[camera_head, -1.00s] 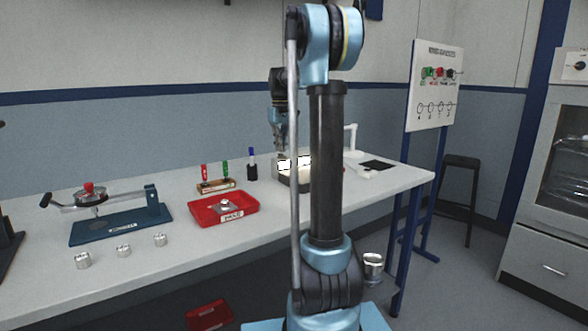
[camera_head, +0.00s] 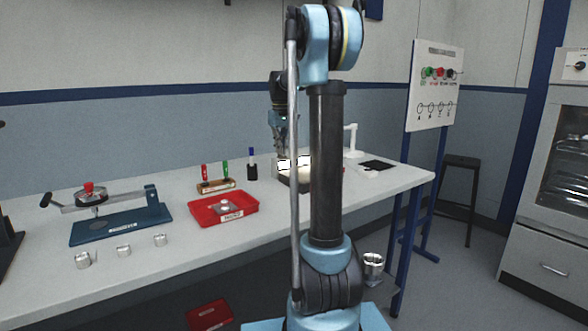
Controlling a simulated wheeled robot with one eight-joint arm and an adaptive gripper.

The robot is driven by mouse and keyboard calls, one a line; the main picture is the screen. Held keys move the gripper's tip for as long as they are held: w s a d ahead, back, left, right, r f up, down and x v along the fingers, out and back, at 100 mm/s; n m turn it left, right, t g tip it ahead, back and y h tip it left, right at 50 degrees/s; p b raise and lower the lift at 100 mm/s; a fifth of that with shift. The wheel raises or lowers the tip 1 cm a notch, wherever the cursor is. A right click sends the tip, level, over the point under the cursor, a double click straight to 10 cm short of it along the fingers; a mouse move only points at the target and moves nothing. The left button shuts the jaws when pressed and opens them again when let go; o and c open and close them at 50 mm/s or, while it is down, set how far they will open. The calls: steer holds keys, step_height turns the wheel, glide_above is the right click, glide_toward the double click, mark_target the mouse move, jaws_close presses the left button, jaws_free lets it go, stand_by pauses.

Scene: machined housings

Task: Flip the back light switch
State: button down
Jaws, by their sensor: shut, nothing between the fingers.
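My gripper (camera_head: 283,148) is shut and empty. It points down over the back of the workbench, right at a grey box with bright lit panels (camera_head: 296,176). My arm's dark link hides the box's right part. I cannot tell whether the fingertips touch the box. No light switch can be made out; any switch on the box is too small or hidden to see.
A red tray (camera_head: 222,217), a wooden holder with red and green markers (camera_head: 215,186), a dark bottle (camera_head: 252,165) and a blue-based press (camera_head: 120,230) stand on the workbench (camera_head: 185,270). A white stand (camera_head: 352,142) is at right.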

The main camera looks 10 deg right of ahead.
steer(key=shift+f, duration=0.15)
steer(key=shift+r, duration=3.5)
